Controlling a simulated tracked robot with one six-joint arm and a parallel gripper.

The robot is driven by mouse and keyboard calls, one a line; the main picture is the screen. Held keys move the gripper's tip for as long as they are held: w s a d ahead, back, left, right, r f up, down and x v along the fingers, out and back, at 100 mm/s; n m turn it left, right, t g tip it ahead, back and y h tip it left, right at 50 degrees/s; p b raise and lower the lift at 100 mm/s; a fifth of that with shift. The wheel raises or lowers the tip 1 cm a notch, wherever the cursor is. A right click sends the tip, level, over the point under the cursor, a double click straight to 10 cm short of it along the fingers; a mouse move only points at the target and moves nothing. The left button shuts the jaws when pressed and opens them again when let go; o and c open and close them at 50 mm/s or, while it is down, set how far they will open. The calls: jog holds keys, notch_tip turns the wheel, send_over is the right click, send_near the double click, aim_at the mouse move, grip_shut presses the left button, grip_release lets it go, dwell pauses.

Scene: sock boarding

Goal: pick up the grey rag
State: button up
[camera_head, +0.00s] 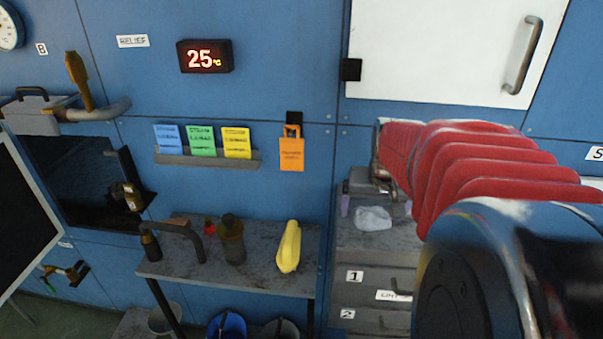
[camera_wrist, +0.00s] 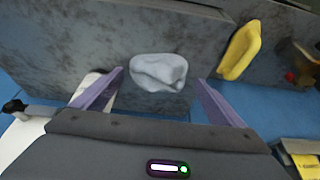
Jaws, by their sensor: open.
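The grey rag (camera_head: 373,218) is a pale, crumpled bundle on the grey top of the drawer cabinet (camera_head: 350,240), right of the middle in the head view. In the wrist view the rag (camera_wrist: 158,73) lies between and just beyond the two purple fingers of my gripper (camera_wrist: 160,83). The fingers are spread wide and I see nothing held between them.
A shelf (camera_head: 225,276) left of the cabinet carries a yellow object (camera_head: 289,247), a dark bottle (camera_head: 232,240) and a curved dark pipe (camera_head: 186,236). Coloured cards hang on the blue wall above. A white cupboard door (camera_head: 440,50) is at upper right.

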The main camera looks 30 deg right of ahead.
jog(key=shift+c, duration=0.5)
jog(key=c, duration=1)
